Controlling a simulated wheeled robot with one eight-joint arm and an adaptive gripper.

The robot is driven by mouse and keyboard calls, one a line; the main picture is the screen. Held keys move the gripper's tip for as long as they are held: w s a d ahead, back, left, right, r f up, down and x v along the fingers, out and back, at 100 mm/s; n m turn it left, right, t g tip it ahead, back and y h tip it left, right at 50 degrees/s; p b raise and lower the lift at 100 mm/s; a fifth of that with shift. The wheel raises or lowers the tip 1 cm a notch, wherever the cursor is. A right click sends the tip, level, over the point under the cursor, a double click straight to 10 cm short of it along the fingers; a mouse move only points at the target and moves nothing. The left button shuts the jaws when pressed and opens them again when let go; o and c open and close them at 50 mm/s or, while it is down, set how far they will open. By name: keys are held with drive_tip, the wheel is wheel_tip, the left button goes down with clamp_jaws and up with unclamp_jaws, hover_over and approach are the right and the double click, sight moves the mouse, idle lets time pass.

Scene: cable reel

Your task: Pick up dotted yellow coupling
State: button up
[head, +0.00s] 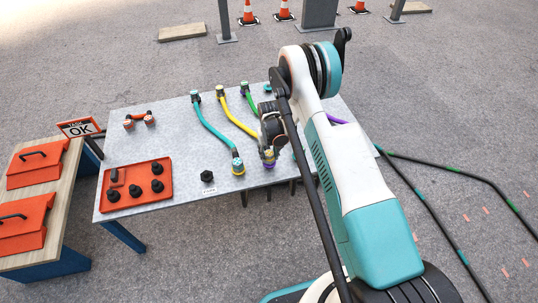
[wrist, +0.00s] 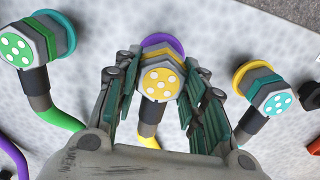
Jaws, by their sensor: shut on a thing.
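The dotted yellow coupling (wrist: 160,84) has a yellow face with white dots, with a purple ring behind it and a yellow cable below it. It sits between the two fingers of my gripper (wrist: 160,90), which are shut on its sides. In the head view the coupling (head: 268,157) shows at the table's front edge, just below my gripper (head: 269,146). My fingers and wrist hide part of it there. I cannot tell whether it is clear of the table.
A dotted teal coupling (wrist: 272,99) and a dotted green coupling (wrist: 22,48) flank it closely. The grey table (head: 150,155) also holds an orange tray (head: 125,177) with black parts and a loose black knob (head: 206,176). Orange toolboxes (head: 35,165) stand on a bench at left.

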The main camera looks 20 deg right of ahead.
wheel_tip(320, 180, up, 19)
drive_tip(key=p, duration=0.6)
drive_tip(key=b, duration=0.6)
hover_over(269, 152)
drive_tip(key=shift+f, duration=3.85)
drive_tip(key=d, duration=1.4)
drive_tip(key=shift+f+b, duration=0.25)
drive_tip(key=shift+b, duration=0.05)
drive_tip(key=d, duration=1.4)
drive_tip(key=shift+f, duration=0.35)
